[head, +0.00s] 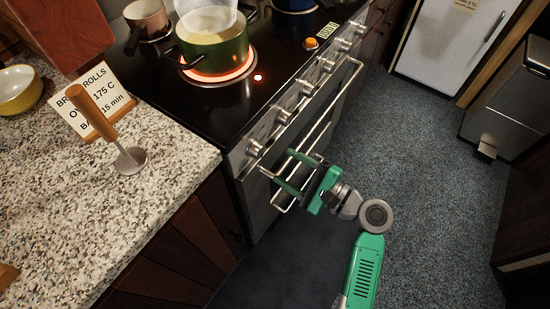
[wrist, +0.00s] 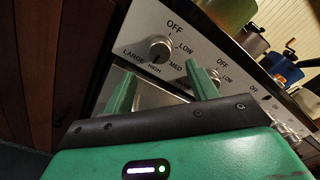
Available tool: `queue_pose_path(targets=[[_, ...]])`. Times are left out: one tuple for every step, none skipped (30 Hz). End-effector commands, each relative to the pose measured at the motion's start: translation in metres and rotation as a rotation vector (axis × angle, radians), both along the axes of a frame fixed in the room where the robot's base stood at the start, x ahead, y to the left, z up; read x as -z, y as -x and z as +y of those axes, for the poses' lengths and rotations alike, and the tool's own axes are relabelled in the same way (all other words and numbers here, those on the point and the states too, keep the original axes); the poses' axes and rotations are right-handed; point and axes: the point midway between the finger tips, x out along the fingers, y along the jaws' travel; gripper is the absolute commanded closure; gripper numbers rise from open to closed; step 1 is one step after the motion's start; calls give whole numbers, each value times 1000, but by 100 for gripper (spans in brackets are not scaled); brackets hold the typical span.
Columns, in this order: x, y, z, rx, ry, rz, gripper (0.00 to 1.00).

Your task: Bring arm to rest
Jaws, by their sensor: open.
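My gripper (head: 283,170) is green and sits in front of the stove's control panel, near the oven door handle (head: 325,125). Its two fingers are apart with nothing between them. In the wrist view the open fingers (wrist: 157,85) point at the stove front, with a control knob (wrist: 159,49) marked OFF, LOW, MED, HIGH and LARGE just beyond them. Whether a finger touches the panel or handle cannot be told. My green arm reaches in from the lower right.
A green pot (head: 222,52) stands on a glowing red burner. A granite counter (head: 165,180) holds a recipe card (head: 98,112) and a wooden-handled tool (head: 130,158). A white fridge (head: 447,45) and a dark bin (head: 505,95) stand at the back right. Carpeted floor (head: 430,180) is clear.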

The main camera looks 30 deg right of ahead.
Motion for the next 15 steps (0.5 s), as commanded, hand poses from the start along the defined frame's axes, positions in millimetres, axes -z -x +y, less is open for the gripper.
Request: queue_pose_path(targets=[[0, 4, -2, 2, 0, 1, 42], [0, 6, -3, 1, 0, 0, 42], [0, 8, -4, 1, 0, 1, 42], [0, 8, -4, 0, 0, 0, 42], [0, 9, -4, 0, 0, 0, 42], [0, 9, -4, -1, 0, 1, 42], [0, 9, -4, -1, 0, 1, 42], [0, 8, -4, -1, 0, 1, 42], [0, 8, -4, -1, 0, 1, 42], [0, 8, -4, 0, 0, 0, 42], [0, 8, -4, 0, 0, 0, 42], [0, 8, -4, 0, 0, 0, 42], [0, 8, -4, 0, 0, 0, 42], [0, 8, -4, 0, 0, 0, 42], [0, 8, -4, 0, 0, 0, 42]])
